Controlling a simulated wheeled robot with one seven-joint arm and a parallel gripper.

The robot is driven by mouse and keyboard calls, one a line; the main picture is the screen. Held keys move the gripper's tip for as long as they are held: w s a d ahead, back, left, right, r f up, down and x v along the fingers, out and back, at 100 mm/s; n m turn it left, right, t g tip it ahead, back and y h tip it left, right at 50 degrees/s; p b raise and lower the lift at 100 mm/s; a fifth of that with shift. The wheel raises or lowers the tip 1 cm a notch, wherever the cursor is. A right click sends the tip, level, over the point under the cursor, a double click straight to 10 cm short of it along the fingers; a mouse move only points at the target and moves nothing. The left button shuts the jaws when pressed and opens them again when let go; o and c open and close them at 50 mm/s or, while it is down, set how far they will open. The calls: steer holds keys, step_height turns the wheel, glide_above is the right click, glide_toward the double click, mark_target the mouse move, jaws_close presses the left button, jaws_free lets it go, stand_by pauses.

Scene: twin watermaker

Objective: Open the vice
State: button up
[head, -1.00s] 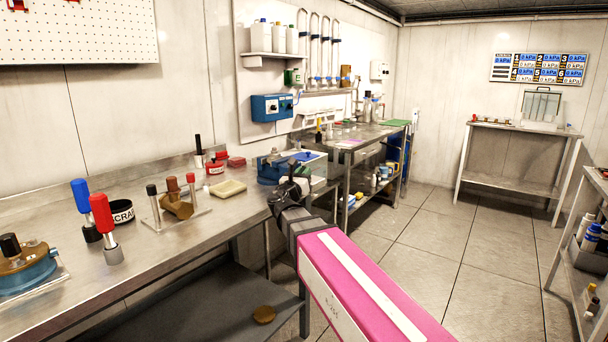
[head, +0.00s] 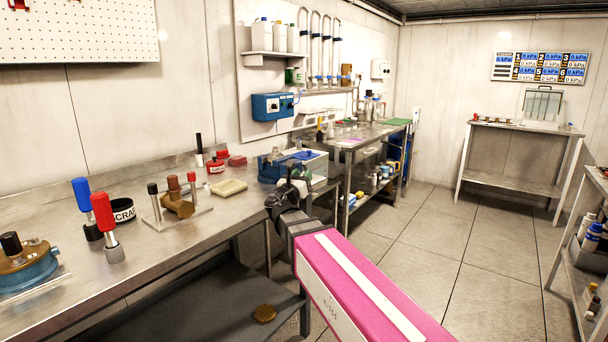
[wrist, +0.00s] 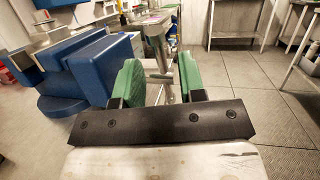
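The blue vice (head: 270,168) sits at the right end of the near steel bench. In the wrist view its large blue body (wrist: 85,70) fills the left side, left of my fingers. My gripper (head: 282,192) is at the bench's right end, in front of the vice, and hides part of it in the head view. In the wrist view my green finger pads (wrist: 160,80) stand apart. A silver bar shows between them; I cannot tell whether it is the vice handle or part of the bench frame behind. No grip on anything is visible.
The near bench (head: 150,262) holds a yellowish tray (head: 228,188), a brown part on a stand (head: 178,204) and red- and blue-handled tools. A second bench (head: 362,145) stands behind. The floor to the right (head: 450,235) is clear.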

steer(key=v, duration=0.8)
steer(key=shift+s+a, duration=0.15)
steer(key=shift+s, duration=0.2)
steer(key=shift+f, duration=0.15)
